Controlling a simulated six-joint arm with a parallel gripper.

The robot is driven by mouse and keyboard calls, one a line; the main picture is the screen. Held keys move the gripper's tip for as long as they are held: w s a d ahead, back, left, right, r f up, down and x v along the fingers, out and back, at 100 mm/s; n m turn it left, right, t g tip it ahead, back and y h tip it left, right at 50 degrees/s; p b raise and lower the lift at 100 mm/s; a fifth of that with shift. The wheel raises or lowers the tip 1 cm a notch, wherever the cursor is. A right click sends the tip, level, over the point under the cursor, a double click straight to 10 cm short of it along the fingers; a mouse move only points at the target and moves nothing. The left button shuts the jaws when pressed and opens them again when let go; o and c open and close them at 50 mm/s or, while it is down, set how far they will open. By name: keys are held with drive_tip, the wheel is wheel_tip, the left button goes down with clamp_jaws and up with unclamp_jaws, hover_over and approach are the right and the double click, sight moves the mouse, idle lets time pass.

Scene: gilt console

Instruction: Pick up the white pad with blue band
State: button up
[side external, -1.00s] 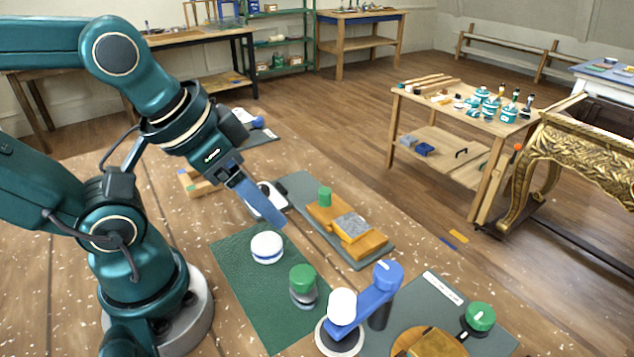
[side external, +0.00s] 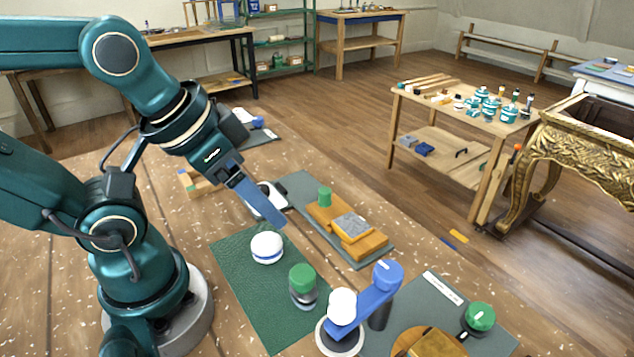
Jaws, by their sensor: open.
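The white pad with blue band (side external: 267,247) is a round white piece with a thin blue stripe round its side. It sits on the dark green mat (side external: 247,290), near the mat's far edge. My gripper (side external: 278,224) has long blue fingers that point down and to the right. The fingertips are above the pad and slightly to its right in the picture, apart from it. My gripper is open and empty. From this side the near finger hides most of the other one.
A green-topped grey piece (side external: 303,286) stands on the same mat. A blue clamp-like tool with a white knob (side external: 342,306) stands to its right. Behind the mat lies a grey mat with wooden blocks (side external: 347,228). A white-and-black item (side external: 270,198) is just behind my fingers.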

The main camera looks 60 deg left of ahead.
drive_tip(key=o, duration=0.3)
drive_tip(key=shift+o, duration=0.2)
drive_tip(key=n+g, duration=0.5)
drive_tip(key=n, duration=2.2)
hover_over(268, 241)
drive_tip(key=f, duration=0.9)
drive_tip(key=shift+w+d+f, duration=0.2)
drive_tip(key=shift+w+f, duration=0.05)
drive_tip(key=shift+w, duration=0.05)
drive_tip(key=shift+s+a+f+n+g, duration=0.2)
drive_tip(key=shift+s+f+n+g, duration=0.15)
drive_tip(key=shift+f, duration=0.2)
drive_tip(key=shift+w+f, duration=0.1)
drive_tip(key=shift+f, duration=2.3)
